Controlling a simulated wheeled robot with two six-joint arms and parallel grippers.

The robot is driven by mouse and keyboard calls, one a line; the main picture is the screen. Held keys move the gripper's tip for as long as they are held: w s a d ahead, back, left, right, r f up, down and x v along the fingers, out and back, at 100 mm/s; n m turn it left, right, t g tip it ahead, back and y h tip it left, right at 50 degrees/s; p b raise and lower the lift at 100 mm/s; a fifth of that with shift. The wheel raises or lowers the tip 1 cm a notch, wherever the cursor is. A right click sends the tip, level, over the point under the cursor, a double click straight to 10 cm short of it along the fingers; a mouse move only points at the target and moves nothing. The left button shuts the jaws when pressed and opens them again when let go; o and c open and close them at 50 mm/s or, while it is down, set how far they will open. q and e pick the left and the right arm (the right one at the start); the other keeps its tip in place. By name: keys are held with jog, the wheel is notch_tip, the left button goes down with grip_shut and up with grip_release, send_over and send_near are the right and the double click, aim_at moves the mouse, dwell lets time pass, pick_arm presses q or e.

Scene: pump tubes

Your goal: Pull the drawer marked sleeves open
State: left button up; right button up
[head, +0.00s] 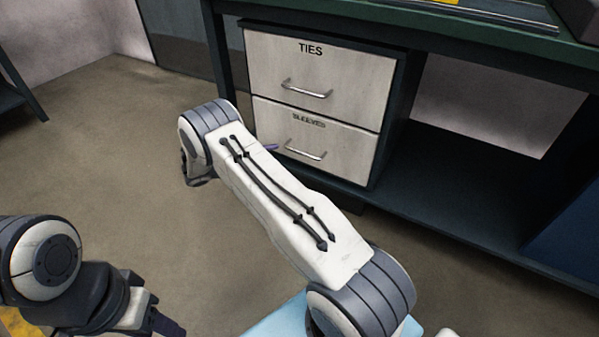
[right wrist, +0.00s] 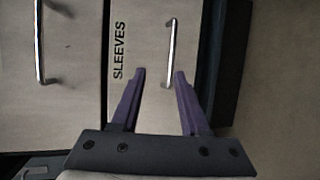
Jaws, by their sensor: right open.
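The drawer marked sleeves (head: 335,150) is the lower one in the cabinet and looks shut. It also fills the middle of the right wrist view (right wrist: 150,40), turned sideways. Its metal handle (head: 306,150) is clear in the head view and also shows in the right wrist view (right wrist: 171,50). My right gripper (right wrist: 159,75) is open and empty, with its purple fingers pointing at the drawer front near the handle. In the head view my right arm mostly hides this gripper. My left gripper (head: 168,325) is partly visible at the lower left.
The drawer marked ties (head: 320,75), with its own handle (head: 307,90), is shut directly above. The cabinet hangs under a dark green bench (head: 440,40). An open shelf (head: 450,190) lies to the right. Bare floor (head: 110,150) lies to the left.

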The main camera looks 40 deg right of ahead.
aim_at(300, 152)
jog(key=shift+h, duration=0.4)
jog(key=d+f+b, duration=0.2)
jog(key=d, duration=0.2)
jog(key=d+f+b, duration=0.2)
jog(key=d, duration=0.2)
jog(key=d+f+b, duration=0.1)
jog(key=d+b, duration=0.1)
jog(key=d, duration=0.2)
jog(key=shift+w+f, duration=0.2)
jog(key=shift+f, duration=0.2)
pick_arm(q)
notch_tip(300, 152, down, 8)
jog(key=shift+r, duration=0.25)
pick_arm(e)
grip_shut()
